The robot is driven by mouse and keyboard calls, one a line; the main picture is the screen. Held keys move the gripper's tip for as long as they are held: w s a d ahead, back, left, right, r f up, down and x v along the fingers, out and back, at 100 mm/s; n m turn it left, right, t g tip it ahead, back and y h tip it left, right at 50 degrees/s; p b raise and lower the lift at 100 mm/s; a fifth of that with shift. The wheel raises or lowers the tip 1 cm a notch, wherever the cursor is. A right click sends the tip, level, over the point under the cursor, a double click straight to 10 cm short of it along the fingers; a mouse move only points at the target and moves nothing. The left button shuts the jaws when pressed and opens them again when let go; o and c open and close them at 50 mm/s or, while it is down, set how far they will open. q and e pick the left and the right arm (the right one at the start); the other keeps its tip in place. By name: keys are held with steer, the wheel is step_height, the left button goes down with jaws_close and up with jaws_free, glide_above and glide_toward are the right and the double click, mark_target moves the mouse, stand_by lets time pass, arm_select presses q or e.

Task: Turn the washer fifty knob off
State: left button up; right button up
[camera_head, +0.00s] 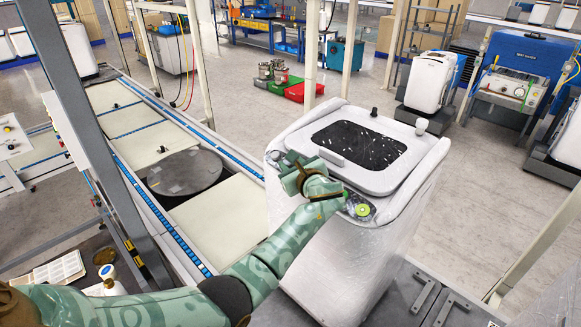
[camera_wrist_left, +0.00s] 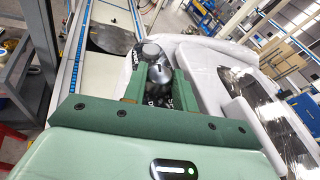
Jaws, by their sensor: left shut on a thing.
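The white washer (camera_head: 335,245), a top-loading machine in clear plastic wrap, stands in the middle of the head view. Its control panel runs along the near top edge. My left gripper (camera_head: 290,172) reaches over the left end of this panel. In the left wrist view, a silver round knob (camera_wrist_left: 160,74) with a dark pointer mark sits between the two green fingers (camera_wrist_left: 158,88), which are shut on it. Dark printed markings show just below the knob. In the head view the gripper and wrist mostly hide the knob. My right gripper is in neither view.
A green round button (camera_head: 362,210) is on the panel's right part, beside my wrist. The lid (camera_head: 370,145) has a dark window. A conveyor (camera_head: 227,222) runs along the left, behind a grey post (camera_head: 87,110). Open floor lies behind the washer.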

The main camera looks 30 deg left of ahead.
arm_select(q)
steer(key=shift+w+r+n+g, duration=0.1)
steer(key=shift+r+n+g, duration=0.05)
steer(key=shift+n+g, duration=0.15)
steer(key=o, duration=1)
steer(key=shift+c, duration=0.2)
